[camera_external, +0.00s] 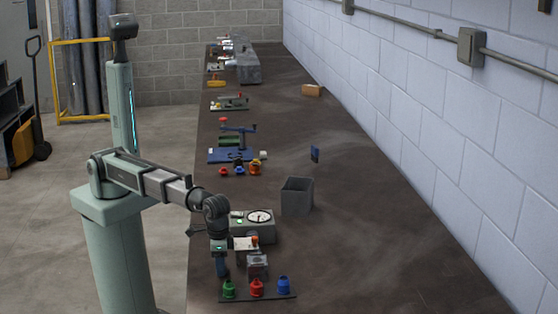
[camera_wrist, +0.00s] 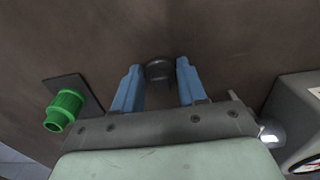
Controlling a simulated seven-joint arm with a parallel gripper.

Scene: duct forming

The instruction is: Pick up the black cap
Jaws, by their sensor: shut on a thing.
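The black cap (camera_wrist: 160,73) is between the two blue fingers of my gripper (camera_wrist: 159,65) in the wrist view. My gripper is shut on it. In the external view my gripper (camera_external: 222,270) points down low at the near end of the bench, just above the left end of a dark plate. The cap cannot be made out in that view. Whether it still touches the surface below is unclear.
A dark plate (camera_external: 243,297) carries a green cap (camera_external: 228,289), a red cap (camera_external: 257,288) and a blue cap (camera_external: 284,286). A gauge box (camera_external: 253,226) and a grey open bin (camera_external: 296,195) stand behind. The bench to the right is clear up to the wall.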

